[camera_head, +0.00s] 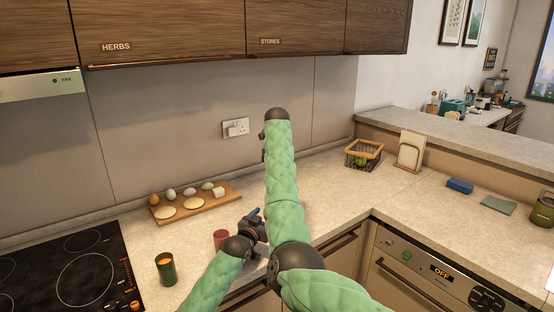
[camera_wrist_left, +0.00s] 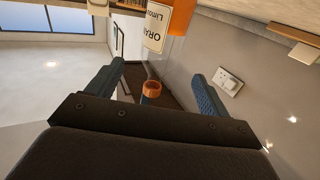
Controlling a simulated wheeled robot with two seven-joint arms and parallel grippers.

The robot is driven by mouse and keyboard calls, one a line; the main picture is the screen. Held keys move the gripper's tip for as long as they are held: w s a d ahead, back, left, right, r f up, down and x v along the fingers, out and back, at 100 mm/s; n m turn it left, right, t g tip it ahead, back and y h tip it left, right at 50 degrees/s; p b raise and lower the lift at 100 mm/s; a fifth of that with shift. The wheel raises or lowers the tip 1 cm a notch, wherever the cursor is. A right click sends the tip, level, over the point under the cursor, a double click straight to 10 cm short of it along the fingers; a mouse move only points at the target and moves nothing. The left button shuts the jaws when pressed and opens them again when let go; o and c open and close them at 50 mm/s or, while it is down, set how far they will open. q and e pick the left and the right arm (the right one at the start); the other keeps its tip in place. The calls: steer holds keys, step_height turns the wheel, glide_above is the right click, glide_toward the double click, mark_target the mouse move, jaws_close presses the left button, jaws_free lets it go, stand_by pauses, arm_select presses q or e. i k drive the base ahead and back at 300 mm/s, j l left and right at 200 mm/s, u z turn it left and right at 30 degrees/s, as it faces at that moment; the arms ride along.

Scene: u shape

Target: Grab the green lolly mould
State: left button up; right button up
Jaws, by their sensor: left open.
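In the head view a dark green cup-shaped mould (camera_head: 166,270) with orange contents stands upright on the counter, right of the hob. A similar reddish-pink cup (camera_head: 221,239) stands to its right, beside my left gripper. My left gripper (camera_head: 257,219) is over the counter, right of and apart from the green mould. In the left wrist view its blue fingers (camera_wrist_left: 157,88) are spread, with nothing seen clamped. My right gripper is not visible.
A wooden board (camera_head: 195,202) with eggs and pale rounds lies by the wall. The black hob (camera_head: 75,270) is at left. My other arm crosses the middle and hides counter behind it. A wire basket (camera_head: 363,155) stands at the back right. The right counter is mostly clear.

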mark_target(167, 270)
steer(key=k, duration=1)
